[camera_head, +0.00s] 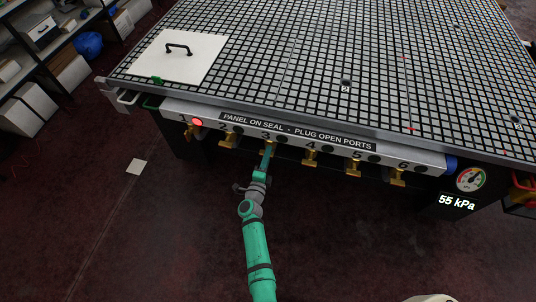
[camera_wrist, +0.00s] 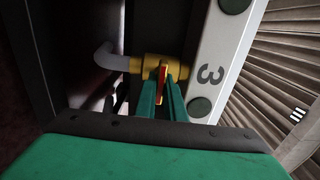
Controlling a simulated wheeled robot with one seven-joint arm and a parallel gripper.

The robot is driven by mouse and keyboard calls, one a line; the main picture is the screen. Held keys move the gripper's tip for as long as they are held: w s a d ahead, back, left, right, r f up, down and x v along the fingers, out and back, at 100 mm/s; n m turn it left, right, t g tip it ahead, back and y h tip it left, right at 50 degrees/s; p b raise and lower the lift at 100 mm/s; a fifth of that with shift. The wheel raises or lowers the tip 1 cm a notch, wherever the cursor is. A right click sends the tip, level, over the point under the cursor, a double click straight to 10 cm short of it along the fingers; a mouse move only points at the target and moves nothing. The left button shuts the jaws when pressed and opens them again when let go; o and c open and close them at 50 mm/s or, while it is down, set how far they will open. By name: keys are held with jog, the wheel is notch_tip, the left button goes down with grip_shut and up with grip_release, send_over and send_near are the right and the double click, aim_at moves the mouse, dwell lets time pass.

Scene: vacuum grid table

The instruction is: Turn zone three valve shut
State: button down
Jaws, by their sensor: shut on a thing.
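The zone three valve (camera_wrist: 148,64) is a brass body beside the white strip marked 3 (camera_wrist: 210,75) in the wrist view. Its red and yellow lever (camera_wrist: 161,82) stands between the two green fingers of my gripper (camera_wrist: 163,92), which is shut on it. The lever lies across the line of the brass body in this view. In the head view, my gripper (camera_head: 267,154) reaches up to the valve under the number 3, and my gripper hides most of that valve.
Other brass valves, such as those under 2 (camera_head: 229,141) and 4 (camera_head: 310,156), stand close on both sides. A red lamp (camera_head: 197,121) glows by 1. A white panel (camera_head: 180,57) lies on the grid table (camera_head: 330,60). The gauge (camera_head: 470,179) display reads 55 kPa.

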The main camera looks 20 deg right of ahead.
jog(key=shift+s+f, duration=0.1)
dwell(0.3)
jog(key=c, duration=1.8)
grip_release()
jog(key=shift+c, duration=0.2)
jog(key=shift+a, duration=0.1)
jog(key=v, duration=1)
jog(key=shift+s+a, duration=0.2)
jog(key=shift+s, duration=0.1)
